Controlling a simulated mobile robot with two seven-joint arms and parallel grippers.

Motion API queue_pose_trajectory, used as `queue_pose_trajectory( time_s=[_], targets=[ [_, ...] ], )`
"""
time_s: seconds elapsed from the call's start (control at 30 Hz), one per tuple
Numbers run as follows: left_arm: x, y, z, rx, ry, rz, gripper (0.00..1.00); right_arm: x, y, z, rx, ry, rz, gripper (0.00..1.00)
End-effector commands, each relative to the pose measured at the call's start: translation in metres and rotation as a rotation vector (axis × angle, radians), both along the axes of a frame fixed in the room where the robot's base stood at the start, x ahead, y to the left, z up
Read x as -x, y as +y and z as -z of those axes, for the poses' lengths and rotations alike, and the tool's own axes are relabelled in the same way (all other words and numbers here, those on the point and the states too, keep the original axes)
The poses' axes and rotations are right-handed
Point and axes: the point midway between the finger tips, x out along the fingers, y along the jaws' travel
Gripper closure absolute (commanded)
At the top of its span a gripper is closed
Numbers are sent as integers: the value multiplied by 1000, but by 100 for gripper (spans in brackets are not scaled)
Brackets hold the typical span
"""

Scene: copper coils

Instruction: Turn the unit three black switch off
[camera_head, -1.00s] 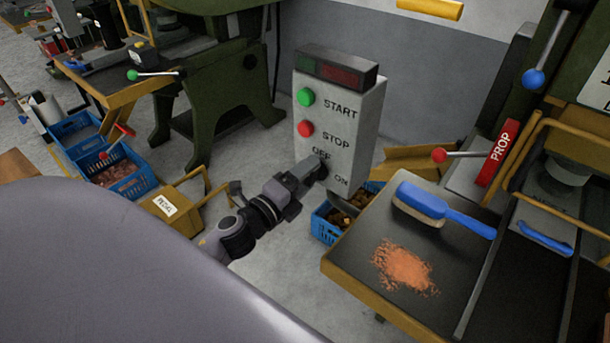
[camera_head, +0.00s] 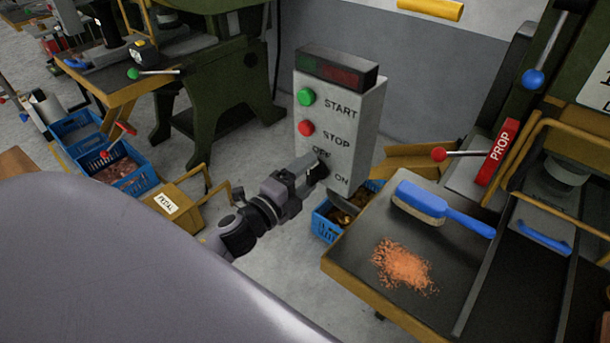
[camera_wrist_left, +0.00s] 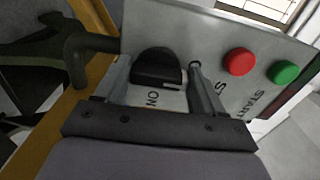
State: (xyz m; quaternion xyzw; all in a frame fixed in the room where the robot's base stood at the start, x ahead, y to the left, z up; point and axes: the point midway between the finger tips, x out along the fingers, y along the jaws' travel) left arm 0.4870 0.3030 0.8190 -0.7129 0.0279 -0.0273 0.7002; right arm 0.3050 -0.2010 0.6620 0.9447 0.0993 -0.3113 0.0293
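The control box (camera_head: 350,140) stands in the middle of the head view, with a black rotary switch (camera_head: 322,171) between its OFF and ON labels. In the left wrist view the black switch (camera_wrist_left: 157,68) shows as a rounded knob, with a small light mark at its edge near the ON label. My left gripper (camera_head: 312,172) is at the box front, with its fingers on either side of the knob. In the wrist view the gripper (camera_wrist_left: 160,80) is open, with a clear gap between the right finger and the knob. I cannot tell whether the left finger touches it. My right gripper is out of view.
A green START button (camera_head: 306,97) and a red STOP button (camera_head: 306,128) sit above the switch. At right, a work table (camera_head: 350,258) holds a blue brush (camera_head: 425,203) and copper shavings (camera_head: 402,265). A blue crate (camera_head: 325,222) stands below the box.

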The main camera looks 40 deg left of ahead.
Motion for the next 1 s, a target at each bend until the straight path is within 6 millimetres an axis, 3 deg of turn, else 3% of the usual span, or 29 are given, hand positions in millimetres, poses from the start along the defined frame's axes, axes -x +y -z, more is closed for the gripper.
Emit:
queue_pose_trajectory(
  time_s=[0.03, 0.07, 0.47, 1.0],
  targets=[
    [0, 0, 0, 2, 0, -1, 14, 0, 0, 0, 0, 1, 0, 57],
    [0, 0, 0, 1, 0, -1, 7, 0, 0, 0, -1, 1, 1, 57],
    [6, 0, 1, -1, 2, 0, 7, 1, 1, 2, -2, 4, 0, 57],
    [67, 5, 1, 0, 1, -1, 7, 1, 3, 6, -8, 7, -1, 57]
  ],
)
